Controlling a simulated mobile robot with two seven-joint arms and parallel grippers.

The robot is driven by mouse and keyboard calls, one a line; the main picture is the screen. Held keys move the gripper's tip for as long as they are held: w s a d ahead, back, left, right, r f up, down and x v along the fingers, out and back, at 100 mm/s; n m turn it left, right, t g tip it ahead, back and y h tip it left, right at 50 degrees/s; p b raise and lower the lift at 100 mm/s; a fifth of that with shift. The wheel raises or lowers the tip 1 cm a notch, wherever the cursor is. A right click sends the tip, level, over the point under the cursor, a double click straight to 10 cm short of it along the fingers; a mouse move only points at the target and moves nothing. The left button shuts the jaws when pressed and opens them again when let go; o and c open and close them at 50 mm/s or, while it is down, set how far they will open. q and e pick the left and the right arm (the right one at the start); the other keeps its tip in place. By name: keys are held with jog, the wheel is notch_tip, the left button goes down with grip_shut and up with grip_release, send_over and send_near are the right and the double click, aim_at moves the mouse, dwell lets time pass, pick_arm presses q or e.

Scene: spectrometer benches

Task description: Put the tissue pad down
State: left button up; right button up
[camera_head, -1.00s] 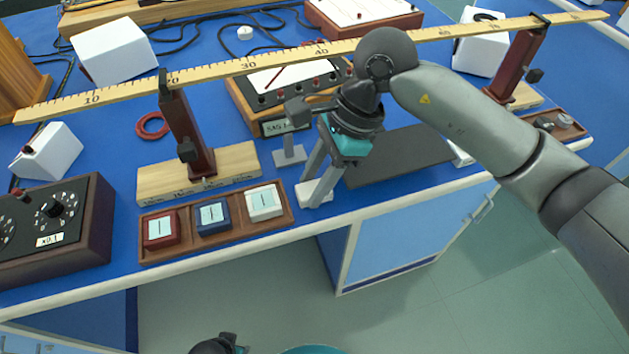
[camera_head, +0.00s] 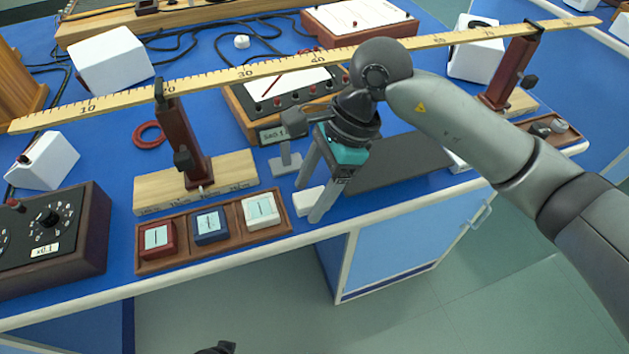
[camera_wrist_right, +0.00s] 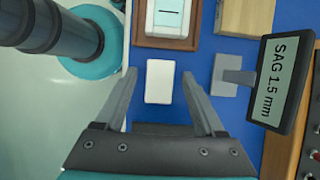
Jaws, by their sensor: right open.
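The tissue pad, a small white block (camera_head: 305,201), lies on the blue bench top near its front edge, just right of the wooden tray. In the right wrist view the pad (camera_wrist_right: 159,81) shows whole, with a gap to the finger on each side. My right gripper (camera_head: 308,203) points down at it, with one finger behind and one in front. Its fingers (camera_wrist_right: 159,74) are open and apart from the pad. My left gripper's fingers do not show.
The wooden tray (camera_head: 183,218) holds red, blue and white blocks. A small stand with a SAG display (camera_wrist_right: 278,82) is close to the pad. A dark grey mat (camera_head: 392,165) lies to the right. A long ruler (camera_head: 215,80) on posts spans the bench behind.

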jog(key=shift+r, duration=0.1)
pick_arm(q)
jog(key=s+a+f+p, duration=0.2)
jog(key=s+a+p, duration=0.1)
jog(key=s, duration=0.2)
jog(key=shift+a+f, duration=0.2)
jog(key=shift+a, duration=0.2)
pick_arm(e)
jog(key=v, duration=1.2)
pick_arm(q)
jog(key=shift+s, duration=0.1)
